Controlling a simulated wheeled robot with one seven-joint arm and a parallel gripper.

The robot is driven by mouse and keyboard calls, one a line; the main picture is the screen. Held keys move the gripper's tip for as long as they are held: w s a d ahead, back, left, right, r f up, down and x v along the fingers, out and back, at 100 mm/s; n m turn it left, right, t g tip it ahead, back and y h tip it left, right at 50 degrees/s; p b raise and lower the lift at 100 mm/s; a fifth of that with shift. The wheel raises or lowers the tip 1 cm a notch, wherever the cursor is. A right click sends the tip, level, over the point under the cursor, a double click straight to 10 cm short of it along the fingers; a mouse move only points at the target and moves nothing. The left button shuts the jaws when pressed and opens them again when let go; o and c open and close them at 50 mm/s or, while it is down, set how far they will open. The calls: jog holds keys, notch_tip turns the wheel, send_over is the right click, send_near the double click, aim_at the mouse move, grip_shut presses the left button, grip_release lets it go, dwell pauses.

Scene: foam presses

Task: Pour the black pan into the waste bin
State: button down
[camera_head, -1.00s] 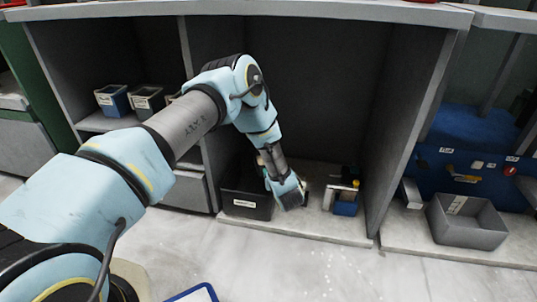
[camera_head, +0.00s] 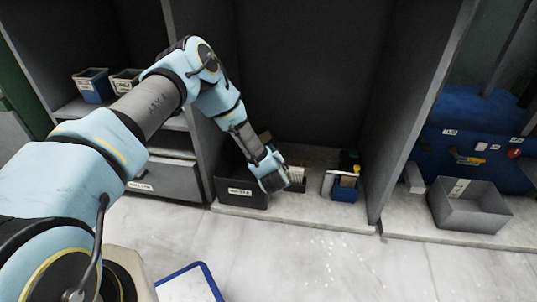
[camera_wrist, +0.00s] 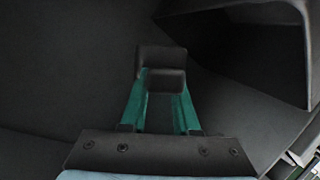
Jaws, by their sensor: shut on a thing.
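My gripper (camera_head: 272,178) is low in the open middle bay, just right of a black labelled bin (camera_head: 238,193) that stands on the bay floor. I cannot read its label well enough to tell whether it is the waste bin. In the wrist view, my gripper's green fingers (camera_wrist: 162,90) are closed on a small dark block-like part (camera_wrist: 163,58), which appears to belong to the black pan. The rest of the pan cannot be made out against the dark surroundings. A dark open-mouthed container or recess (camera_wrist: 240,45) shows at upper right in the wrist view.
A small blue bin (camera_head: 344,188) with items stands right of my gripper. A grey open box (camera_head: 470,207) sits farther right beyond the partition. Small bins (camera_head: 93,85) stand on the left shelf. A blue-edged white panel (camera_head: 190,285) is at the bottom.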

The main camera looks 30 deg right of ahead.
jog(key=shift+w+a+f+n+h+b, duration=0.15)
jog(key=shift+n+h+b, duration=0.25)
jog(key=shift+n+b, duration=0.3)
jog(key=shift+s+a+n+h+b, duration=0.15)
jog(key=shift+n+h+b, duration=0.3)
jog(key=shift+b, duration=0.3)
jog(key=shift+w+a+f+n+t+h+b, duration=0.2)
jog(key=shift+a+f+n+t+h+b, duration=0.3)
jog(key=shift+n+b, duration=1.6)
jog(key=shift+w+a+f+n+t+h+b, duration=0.2)
jog(key=shift+a+n+t+h+b, duration=0.45)
jog(key=shift+n+b, duration=1.35)
jog(key=shift+w+a+f+n+t+h+b, duration=0.2)
jog(key=shift+a+f+n+t+h+b, duration=0.3)
jog(key=shift+n+b, duration=1.6)
jog(key=shift+a+r, duration=0.1)
jog(key=shift+r, duration=0.1)
jog(key=shift+r+m, duration=0.15)
jog(key=shift+m, duration=0.1)
